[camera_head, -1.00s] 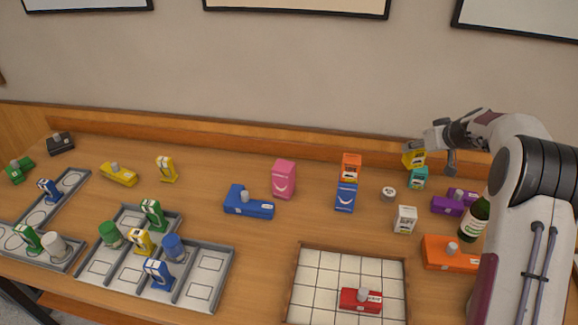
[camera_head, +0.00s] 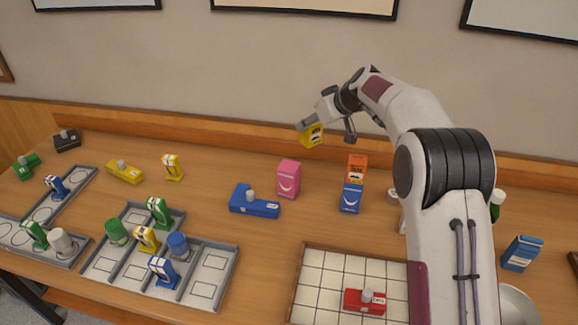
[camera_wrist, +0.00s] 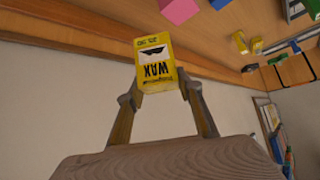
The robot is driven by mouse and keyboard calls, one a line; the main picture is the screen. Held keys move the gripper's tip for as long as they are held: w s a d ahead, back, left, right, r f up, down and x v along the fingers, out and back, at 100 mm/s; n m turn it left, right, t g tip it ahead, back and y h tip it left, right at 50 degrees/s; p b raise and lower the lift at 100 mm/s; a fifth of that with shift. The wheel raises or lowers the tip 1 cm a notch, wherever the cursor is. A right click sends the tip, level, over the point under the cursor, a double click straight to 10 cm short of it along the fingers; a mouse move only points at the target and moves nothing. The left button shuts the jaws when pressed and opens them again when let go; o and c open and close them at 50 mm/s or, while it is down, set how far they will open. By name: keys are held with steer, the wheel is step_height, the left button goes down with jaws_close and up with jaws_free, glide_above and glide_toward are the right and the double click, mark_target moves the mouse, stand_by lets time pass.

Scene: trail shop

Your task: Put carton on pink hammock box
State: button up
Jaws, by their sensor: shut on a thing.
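My gripper (camera_head: 331,127) is shut on a yellow carton (camera_head: 311,135) and holds it in the air, a little above and to the right of the pink hammock box. In the wrist view the yellow carton (camera_wrist: 156,62) shows a "WAX" label between my two fingers. The pink hammock box (camera_head: 288,180) stands upright on the table with a white crescent mark on its front. Its top looks clear. In the wrist view a pink box corner (camera_wrist: 180,9) shows at the top edge, apart from the carton.
A tiled tray (camera_head: 322,270) holds a red item. My arm hides part of the right side.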

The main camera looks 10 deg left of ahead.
steer(key=s+a+r, duration=0.2)
steer(key=a, duration=0.4)
steer(key=shift+s+r, duration=0.2)
steer(key=shift+s, duration=0.2)
glide_above(289, 166)
steer(key=shift+f, duration=2.5)
steer(key=shift+f, duration=0.1)
steer(key=shift+f, duration=2.4)
steer(key=shift+f, duration=0.15)
